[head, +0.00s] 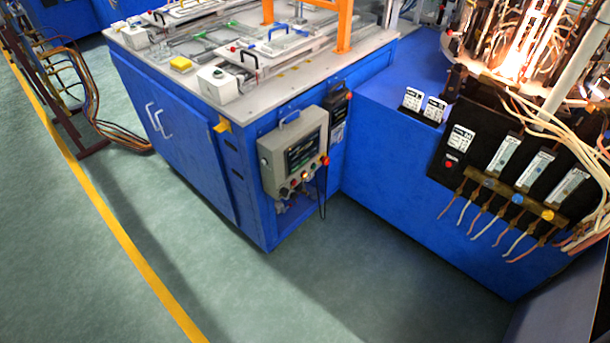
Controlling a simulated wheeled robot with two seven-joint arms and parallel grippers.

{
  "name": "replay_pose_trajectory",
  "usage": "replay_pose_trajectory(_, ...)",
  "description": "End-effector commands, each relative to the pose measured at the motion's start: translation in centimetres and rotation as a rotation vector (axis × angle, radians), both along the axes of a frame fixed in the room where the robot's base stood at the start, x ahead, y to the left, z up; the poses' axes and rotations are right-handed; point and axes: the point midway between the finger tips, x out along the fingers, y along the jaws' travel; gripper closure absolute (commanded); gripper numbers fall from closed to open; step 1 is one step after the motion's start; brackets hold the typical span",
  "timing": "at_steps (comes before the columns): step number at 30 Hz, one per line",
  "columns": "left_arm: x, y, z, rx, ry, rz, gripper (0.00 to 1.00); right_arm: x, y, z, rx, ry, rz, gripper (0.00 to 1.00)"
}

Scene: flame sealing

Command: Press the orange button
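A grey control box (288,151) with a dark screen (304,151) is mounted on the near corner of the blue machine cabinet. A row of small buttons (295,184) runs along its lower front, with reddish and pale caps. A red-orange knob (326,161) sticks out at its right side. The buttons are too small to tell for sure which one is orange. Neither of my grippers is in view.
The blue cabinet (185,150) carries a worktop with fixtures and a small white box (217,85). A second blue block (410,190) with black panels (455,150) and cables stands at right. Green floor (130,250) with a yellow line (125,235) is clear in front.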

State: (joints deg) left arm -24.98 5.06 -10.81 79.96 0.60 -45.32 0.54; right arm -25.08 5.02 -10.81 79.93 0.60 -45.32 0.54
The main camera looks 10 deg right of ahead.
Motion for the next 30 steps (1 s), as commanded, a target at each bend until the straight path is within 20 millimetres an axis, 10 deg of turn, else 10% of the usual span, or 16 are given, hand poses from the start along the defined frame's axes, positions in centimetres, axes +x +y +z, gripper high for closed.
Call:
replay_pose_trajectory(8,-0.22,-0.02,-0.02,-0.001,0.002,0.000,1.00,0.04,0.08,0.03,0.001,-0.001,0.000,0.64)
replay_pose_trajectory(14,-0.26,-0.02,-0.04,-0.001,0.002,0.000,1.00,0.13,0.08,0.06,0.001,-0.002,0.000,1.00)
replay_pose_trajectory(30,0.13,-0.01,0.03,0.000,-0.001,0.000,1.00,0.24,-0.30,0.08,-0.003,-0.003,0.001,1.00)
